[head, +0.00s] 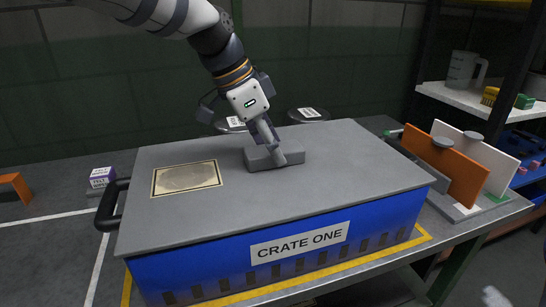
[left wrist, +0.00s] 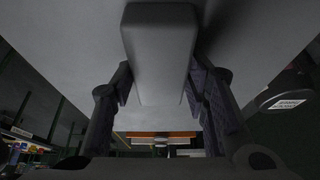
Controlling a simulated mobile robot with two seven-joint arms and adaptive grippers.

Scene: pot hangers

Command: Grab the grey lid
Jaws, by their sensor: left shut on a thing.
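The grey lid (head: 330,190) lies flat on top of the blue crate (head: 380,226) labelled CRATE ONE. A raised grey block handle (head: 274,163) stands near the middle of the lid. My left gripper (head: 274,152) comes down from above and is shut on this handle. In the left wrist view the handle (left wrist: 160,50) sits between the two fingers (left wrist: 160,95), with a finger on each side. The far part of the handle is partly hidden by the fingers in the head view. My right gripper is not in view.
A black side handle (head: 108,205) sticks out at the crate's left. Round black-and-grey items with white tags (head: 309,113) stand behind the crate. Orange and white boards (head: 455,165) stand in a rack at right. A shelf (head: 468,100) holds a jug (head: 464,70). A small purple-and-white box (head: 102,177) is at left.

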